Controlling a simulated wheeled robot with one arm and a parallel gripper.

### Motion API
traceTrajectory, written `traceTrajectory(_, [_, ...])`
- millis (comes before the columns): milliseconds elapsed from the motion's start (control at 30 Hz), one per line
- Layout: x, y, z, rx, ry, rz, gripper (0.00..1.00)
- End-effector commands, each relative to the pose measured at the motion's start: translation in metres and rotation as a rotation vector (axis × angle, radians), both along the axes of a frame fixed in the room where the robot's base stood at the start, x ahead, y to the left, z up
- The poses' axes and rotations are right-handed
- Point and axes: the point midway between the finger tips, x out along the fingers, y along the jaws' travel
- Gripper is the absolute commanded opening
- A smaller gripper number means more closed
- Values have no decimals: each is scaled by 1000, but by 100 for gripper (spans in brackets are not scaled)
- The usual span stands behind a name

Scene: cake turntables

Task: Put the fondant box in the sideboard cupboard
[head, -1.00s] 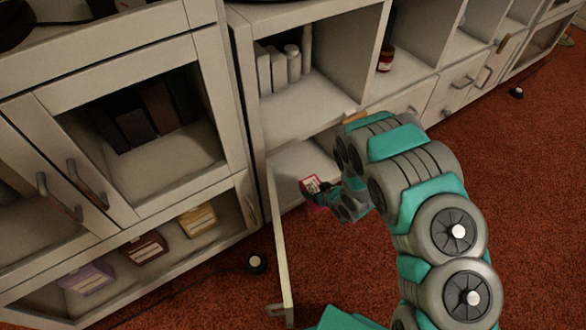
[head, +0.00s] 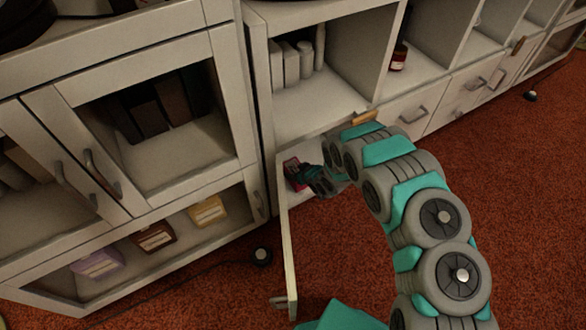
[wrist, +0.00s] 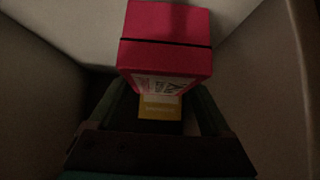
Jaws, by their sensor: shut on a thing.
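The fondant box is a red-pink box (head: 292,172) with a white printed label, inside the mouth of the open lower cupboard of the sideboard (head: 325,112). My gripper (head: 306,175) is shut on it from the right. In the wrist view the box (wrist: 168,38) stands out beyond the fingers, with a dark line across it and a yellow patch below its label. The cupboard door (head: 288,245) is swung open toward me, left of my arm. The wrist view shows pale walls around the box; the cupboard's depth is dim and partly hidden by my arm.
An open shelf above holds several white containers (head: 291,64); a red jar (head: 398,58) stands in the compartment to the right. A glass-fronted cabinet (head: 150,110) on the left holds purple, brown and yellow boxes low down.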

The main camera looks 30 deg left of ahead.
Motion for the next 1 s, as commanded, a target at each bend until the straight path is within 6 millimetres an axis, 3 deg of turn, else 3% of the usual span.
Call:
traceTrajectory(233, [19,24,-1,3,-2,-1,8])
traceTrajectory(467, [24,30,-3,-1,0,-2,8])
traceTrajectory(800, [24,30,-37,1,0,-3,8])
traceTrajectory(1000, [24,30,-38,-1,-1,-1,8])
